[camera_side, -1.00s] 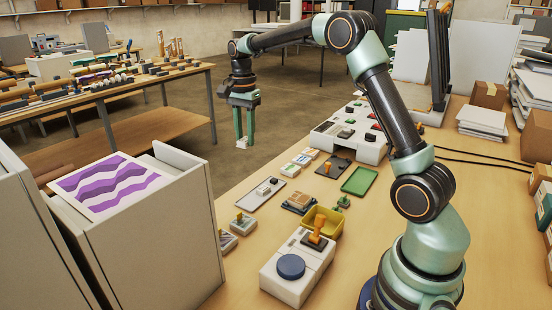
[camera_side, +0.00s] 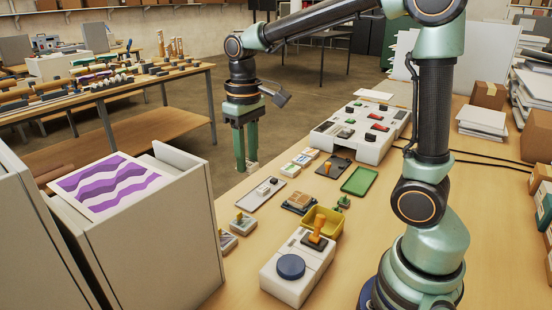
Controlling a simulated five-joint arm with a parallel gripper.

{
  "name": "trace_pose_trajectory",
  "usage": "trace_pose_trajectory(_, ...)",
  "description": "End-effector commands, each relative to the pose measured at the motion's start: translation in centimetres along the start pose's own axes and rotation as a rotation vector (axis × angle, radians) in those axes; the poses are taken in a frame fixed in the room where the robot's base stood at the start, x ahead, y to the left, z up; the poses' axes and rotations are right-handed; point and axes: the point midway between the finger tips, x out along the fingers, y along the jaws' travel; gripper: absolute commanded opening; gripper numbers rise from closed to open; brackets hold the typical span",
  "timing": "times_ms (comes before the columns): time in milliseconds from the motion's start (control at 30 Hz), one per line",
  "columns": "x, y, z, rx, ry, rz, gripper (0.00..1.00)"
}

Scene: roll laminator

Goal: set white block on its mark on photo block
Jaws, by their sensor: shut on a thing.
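My gripper (camera_side: 246,165) points down with its two green fingers close together, left of the small blocks and above the table's far left edge. A small white block (camera_side: 251,167) shows at its fingertips, mostly hidden by the fingers. I cannot tell for sure which piece is the photo block. Candidates are the small pale blocks with printed tops (camera_side: 290,170) just right of my gripper and a brown-topped block (camera_side: 300,201) on a dark base. No mark can be made out at this size.
A grey tray (camera_side: 252,205) with small pieces lies nearest below my gripper. A dark tray (camera_side: 340,161), green tray (camera_side: 360,181) and yellow bin (camera_side: 335,222) stand right. The white control unit (camera_side: 378,150) is behind; a blue-button box (camera_side: 292,284) is in front.

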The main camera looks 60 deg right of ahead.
Motion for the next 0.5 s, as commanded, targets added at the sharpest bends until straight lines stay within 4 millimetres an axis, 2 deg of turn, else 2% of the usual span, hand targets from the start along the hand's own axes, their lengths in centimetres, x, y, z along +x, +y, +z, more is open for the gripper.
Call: trace_pose_trajectory(500,0.18,0.20,0.03,0.007,-0.001,0.000,0.00)
